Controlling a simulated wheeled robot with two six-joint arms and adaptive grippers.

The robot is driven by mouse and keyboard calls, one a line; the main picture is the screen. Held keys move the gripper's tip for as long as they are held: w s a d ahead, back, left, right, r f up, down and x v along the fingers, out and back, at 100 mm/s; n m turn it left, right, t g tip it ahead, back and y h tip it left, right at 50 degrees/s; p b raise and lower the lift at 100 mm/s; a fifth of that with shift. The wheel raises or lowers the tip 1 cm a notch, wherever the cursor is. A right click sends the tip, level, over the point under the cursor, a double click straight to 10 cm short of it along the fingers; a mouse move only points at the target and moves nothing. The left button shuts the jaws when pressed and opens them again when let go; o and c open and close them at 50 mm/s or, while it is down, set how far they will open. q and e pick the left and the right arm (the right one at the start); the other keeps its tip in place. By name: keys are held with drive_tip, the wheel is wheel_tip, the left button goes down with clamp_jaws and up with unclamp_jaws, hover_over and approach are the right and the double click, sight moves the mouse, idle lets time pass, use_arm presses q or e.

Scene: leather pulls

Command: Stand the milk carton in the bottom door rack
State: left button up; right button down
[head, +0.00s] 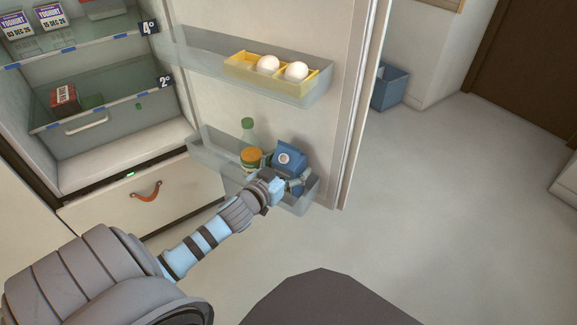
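The blue milk carton (291,158), with a white round cap, is at the right part of the bottom door rack (205,151) of the open fridge door. It looks tilted, and its lower part is hidden behind my gripper. I cannot tell whether its base touches the rack floor. My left gripper (292,184) is at the carton's near side, with its fingers closed about the carton. My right gripper is not in view.
A green bottle (248,130) and a jar with an orange lid (251,155) stand left of the carton in the same rack. The upper door rack (205,46) holds a yellow egg tray (240,66) with two eggs. Fridge shelves are at left; open floor lies right.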

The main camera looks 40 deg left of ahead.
use_arm(q)
drive_tip(key=shift+s, duration=0.1)
drive_tip(key=p, duration=0.2)
approach(282, 172)
drive_tip(key=shift+w+a+f, duration=0.1)
drive_tip(key=shift+w, duration=0.5)
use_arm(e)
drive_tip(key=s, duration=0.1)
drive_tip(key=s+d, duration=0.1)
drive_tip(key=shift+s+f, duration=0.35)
use_arm(q)
drive_tip(key=shift+w, duration=0.1)
